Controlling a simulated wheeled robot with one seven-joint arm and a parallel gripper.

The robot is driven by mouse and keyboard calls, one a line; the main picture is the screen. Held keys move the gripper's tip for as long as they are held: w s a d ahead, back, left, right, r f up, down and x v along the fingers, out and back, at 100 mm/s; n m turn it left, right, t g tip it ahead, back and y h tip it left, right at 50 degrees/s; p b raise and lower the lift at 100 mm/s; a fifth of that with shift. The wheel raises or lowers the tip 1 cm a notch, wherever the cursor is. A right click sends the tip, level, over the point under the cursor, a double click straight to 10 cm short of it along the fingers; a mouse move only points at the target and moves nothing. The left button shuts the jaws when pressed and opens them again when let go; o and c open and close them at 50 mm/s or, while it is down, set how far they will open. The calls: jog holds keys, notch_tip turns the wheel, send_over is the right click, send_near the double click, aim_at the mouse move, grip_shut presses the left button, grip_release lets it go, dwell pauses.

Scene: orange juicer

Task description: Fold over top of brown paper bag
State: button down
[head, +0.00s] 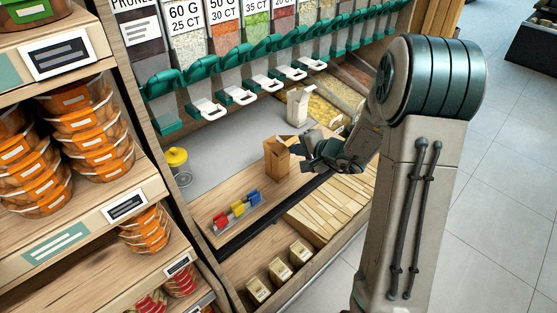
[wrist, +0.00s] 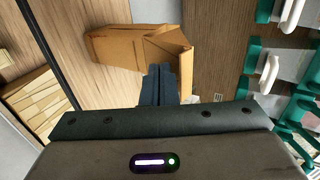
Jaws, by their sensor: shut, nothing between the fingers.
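The brown paper bag (head: 277,160) stands upright on the wooden counter (head: 236,203) in the head view. Its top looks uneven, with a flap on the side toward my gripper. In the wrist view the bag (wrist: 120,46) lies across the upper middle, its flared top part toward the right. My gripper (head: 300,148) is just right of the bag's top in the head view. In the wrist view the fingers of my gripper (wrist: 158,72) are together and empty, overlapping the bag's lower edge in the picture. I cannot tell whether they touch the paper.
A white bag (head: 298,105) stands behind. Red, blue and yellow clips (head: 237,210) sit on a small holder at the counter's front left. A yellow-topped item (head: 177,160) is at left. Dispensers with green spouts (head: 240,80) line the back. Shelves of orange tubs (head: 90,130) stand at left.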

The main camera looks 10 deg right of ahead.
aim_at(286, 148)
jog(key=shift+w, duration=0.1)
jog(key=shift+w+a+b, duration=1)
jog(key=shift+w+a, duration=0.2)
jog(key=shift+w, duration=0.3)
jog(key=shift+s+d+r+p, duration=0.3)
jog(key=shift+s+r+p, duration=0.1)
jog(key=shift+r, duration=0.45)
jog(key=shift+s+d+r+p, duration=0.3)
jog(key=shift+s+d+r, duration=0.1)
jog(key=shift+r, duration=0.4)
jog(key=shift+s+d+r+p, duration=0.25)
jog(key=shift+s+r+p, duration=0.15)
jog(key=shift+r, duration=0.45)
